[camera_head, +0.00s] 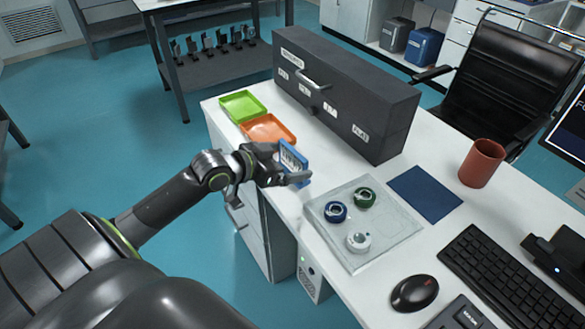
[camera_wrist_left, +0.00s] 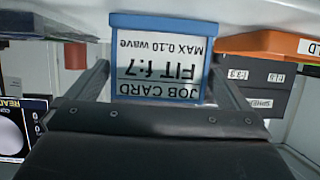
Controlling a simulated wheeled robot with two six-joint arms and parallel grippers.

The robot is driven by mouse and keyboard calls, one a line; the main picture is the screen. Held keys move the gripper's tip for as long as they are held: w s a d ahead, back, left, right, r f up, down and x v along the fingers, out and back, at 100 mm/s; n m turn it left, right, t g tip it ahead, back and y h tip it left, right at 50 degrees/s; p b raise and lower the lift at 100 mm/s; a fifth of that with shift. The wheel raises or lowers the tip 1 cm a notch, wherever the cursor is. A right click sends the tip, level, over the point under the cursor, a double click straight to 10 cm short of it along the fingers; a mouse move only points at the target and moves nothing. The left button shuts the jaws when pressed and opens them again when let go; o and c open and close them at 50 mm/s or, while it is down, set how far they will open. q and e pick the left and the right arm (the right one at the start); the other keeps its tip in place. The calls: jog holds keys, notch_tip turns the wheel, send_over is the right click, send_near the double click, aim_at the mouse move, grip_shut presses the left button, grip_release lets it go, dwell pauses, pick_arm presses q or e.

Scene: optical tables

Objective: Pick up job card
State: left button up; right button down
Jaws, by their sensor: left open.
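The job card (camera_head: 293,160) is a blue-framed plate standing near the left edge of the white desk. In the left wrist view the job card (camera_wrist_left: 160,62) appears upside down, with "JOB CARD", "FIT f:7" and "MAX 0.10 wave" readable. My left gripper (camera_head: 282,170) is open at the card. In the left wrist view its fingers (camera_wrist_left: 163,88) lie on either side of the card's lower part in the picture. I cannot tell whether either finger touches it. My right gripper is not in view.
An orange tray (camera_head: 268,129) and a green tray (camera_head: 242,106) lie just behind the card. A dark drawer cabinet (camera_head: 345,95) stands behind. A clear plate (camera_head: 380,245) with three coloured rings, a blue mat (camera_head: 425,194) and a red mug (camera_head: 481,163) are to the right.

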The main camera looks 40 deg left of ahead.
aim_at(292, 160)
pick_arm(q)
jog(key=x, duration=0.4)
jog(key=shift+f, duration=0.2)
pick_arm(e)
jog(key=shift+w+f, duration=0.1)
